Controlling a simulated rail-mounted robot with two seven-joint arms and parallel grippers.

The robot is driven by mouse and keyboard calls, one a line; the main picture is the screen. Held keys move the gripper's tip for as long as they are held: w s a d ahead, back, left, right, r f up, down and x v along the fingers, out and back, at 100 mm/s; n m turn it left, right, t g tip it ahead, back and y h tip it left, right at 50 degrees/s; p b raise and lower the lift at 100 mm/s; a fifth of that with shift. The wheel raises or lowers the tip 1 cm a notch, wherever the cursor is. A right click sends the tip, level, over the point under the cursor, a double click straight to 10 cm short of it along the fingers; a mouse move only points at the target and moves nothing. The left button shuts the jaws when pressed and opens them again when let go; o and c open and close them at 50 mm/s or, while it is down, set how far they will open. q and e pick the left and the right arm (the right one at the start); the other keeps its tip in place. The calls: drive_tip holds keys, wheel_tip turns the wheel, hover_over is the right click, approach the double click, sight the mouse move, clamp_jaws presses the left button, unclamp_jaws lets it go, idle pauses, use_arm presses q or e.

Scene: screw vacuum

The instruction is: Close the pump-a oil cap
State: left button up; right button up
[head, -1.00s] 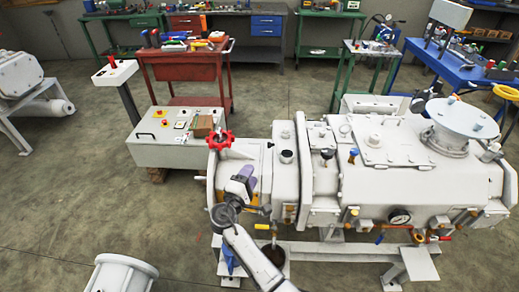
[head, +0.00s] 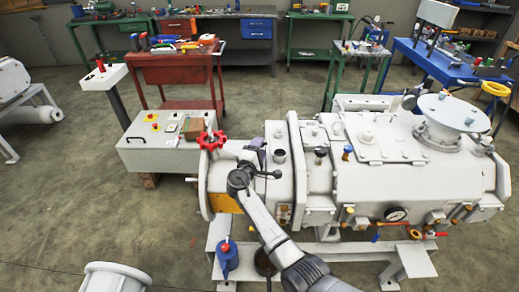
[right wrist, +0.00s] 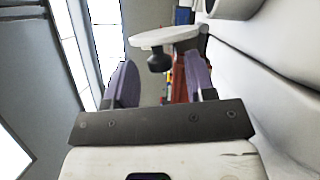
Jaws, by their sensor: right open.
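The white pump (head: 405,185) fills the right half of the head view. On its top left stands a short round port with a dark top (head: 280,156), probably the oil filler; whether it is open or covered is too small to tell. My right gripper (head: 261,147) is just left of this port, above the pump's end. In the right wrist view its purple fingers (right wrist: 160,82) are apart and empty. A pale disc with a dark stub (right wrist: 165,40), possibly the oil cap, shows beyond and between the fingertips, with no visible contact. My left gripper is out of view.
A red handwheel (head: 211,140) stands close left of my right gripper. A control box (head: 165,140) and a red cart (head: 180,72) are behind it. A blue oil can (head: 227,258) stands below on the pump's frame.

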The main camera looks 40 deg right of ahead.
drive_tip(key=shift+w+d, duration=0.15)
drive_tip(key=shift+d, duration=0.1)
drive_tip(key=c, duration=0.9)
